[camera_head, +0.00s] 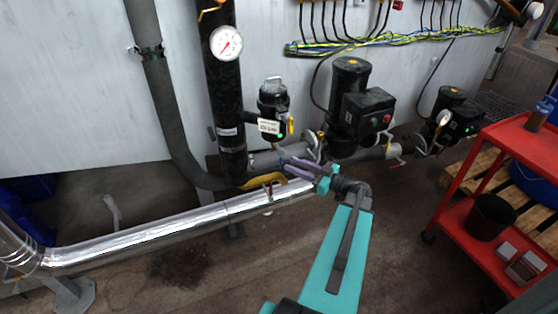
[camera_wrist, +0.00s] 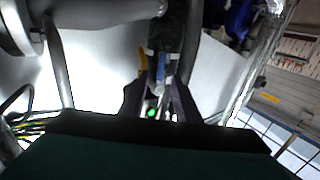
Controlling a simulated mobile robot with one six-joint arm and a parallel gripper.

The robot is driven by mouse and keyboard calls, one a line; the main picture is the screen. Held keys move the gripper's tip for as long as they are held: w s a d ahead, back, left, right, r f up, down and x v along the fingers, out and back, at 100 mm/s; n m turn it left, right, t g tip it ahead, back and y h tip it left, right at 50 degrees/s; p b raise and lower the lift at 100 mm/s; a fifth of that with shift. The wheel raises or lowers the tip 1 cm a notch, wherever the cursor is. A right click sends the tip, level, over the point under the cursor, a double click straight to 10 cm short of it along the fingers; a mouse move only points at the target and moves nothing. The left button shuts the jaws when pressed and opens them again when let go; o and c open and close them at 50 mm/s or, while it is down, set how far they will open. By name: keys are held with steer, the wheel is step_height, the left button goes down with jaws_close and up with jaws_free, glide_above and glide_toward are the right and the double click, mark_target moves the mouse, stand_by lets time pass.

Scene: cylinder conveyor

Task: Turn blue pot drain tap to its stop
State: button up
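My gripper (camera_head: 290,166) is at the end of my teal arm, in front of the pipework at the picture's middle. Its two fingers are apart, pointing left and toward the wall. In the wrist view my gripper (camera_wrist: 161,92) also shows its dark fingers apart. A narrow blue piece (camera_wrist: 161,68) shows between and beyond the fingers; it may be the drain tap, but I cannot tell. Contact with it cannot be seen. A dark pot with a white label (camera_head: 272,98) hangs on the wall pipework above my gripper. I cannot make out a clearly blue pot.
A shiny silver pipe (camera_head: 180,223) runs low from left to middle. A black vertical pipe with a gauge (camera_head: 226,43) stands left of the dark pot. A black pump (camera_head: 365,110) is on the right. A red cart (camera_head: 520,145) stands at far right. Open floor lies in front.

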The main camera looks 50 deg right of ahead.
mark_target(281, 160)
steer(key=shift+p+x, duration=0.45)
steer(key=shift+x, duration=3)
jaws_close()
steer(key=shift+a+f, duration=0.1)
steer(key=shift+a, duration=0.05)
